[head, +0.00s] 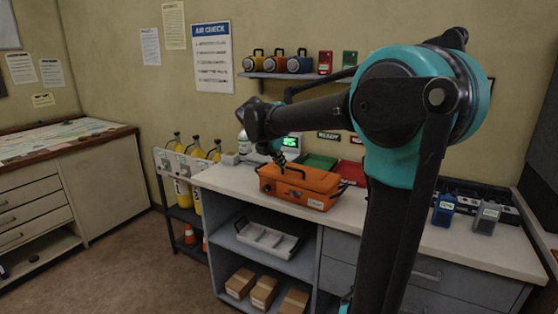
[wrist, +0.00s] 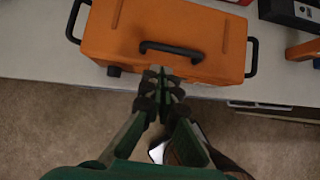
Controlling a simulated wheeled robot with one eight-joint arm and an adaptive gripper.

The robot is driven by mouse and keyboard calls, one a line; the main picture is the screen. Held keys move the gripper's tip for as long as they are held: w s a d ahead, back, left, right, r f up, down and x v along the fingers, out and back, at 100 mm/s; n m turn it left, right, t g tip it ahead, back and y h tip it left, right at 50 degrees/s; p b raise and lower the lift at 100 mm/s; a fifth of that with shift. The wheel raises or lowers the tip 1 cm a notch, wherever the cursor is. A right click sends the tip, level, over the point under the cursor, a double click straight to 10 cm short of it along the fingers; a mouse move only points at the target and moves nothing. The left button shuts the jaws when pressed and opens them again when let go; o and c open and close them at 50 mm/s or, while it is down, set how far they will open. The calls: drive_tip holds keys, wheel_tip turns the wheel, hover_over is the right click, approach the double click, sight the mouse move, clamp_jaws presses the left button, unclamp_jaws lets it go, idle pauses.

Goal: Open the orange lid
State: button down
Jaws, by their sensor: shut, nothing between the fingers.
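An orange case with an orange lid (head: 300,177) sits on the white counter, and its lid looks closed. In the wrist view the orange lid (wrist: 195,25) fills the upper middle, with a black handle (wrist: 172,49) along its near side and black handles at both ends. My gripper (wrist: 163,75) is shut and empty, its fingertips just short of the black handle in the picture; I cannot tell whether they touch the case. In the head view my gripper (head: 280,158) is above the case, small and partly lost against it.
Blue and grey devices (head: 444,209) stand at the counter's right. Yellow cylinders (head: 181,190) stand in a rack at left.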

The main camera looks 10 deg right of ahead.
sight(289, 176)
drive_tip(key=x, duration=0.5)
drive_tip(key=shift+w+d+f, duration=0.1)
drive_tip(key=shift+d+f, duration=0.05)
drive_tip(key=shift+f, duration=0.15)
drive_tip(key=shift+r, duration=0.1)
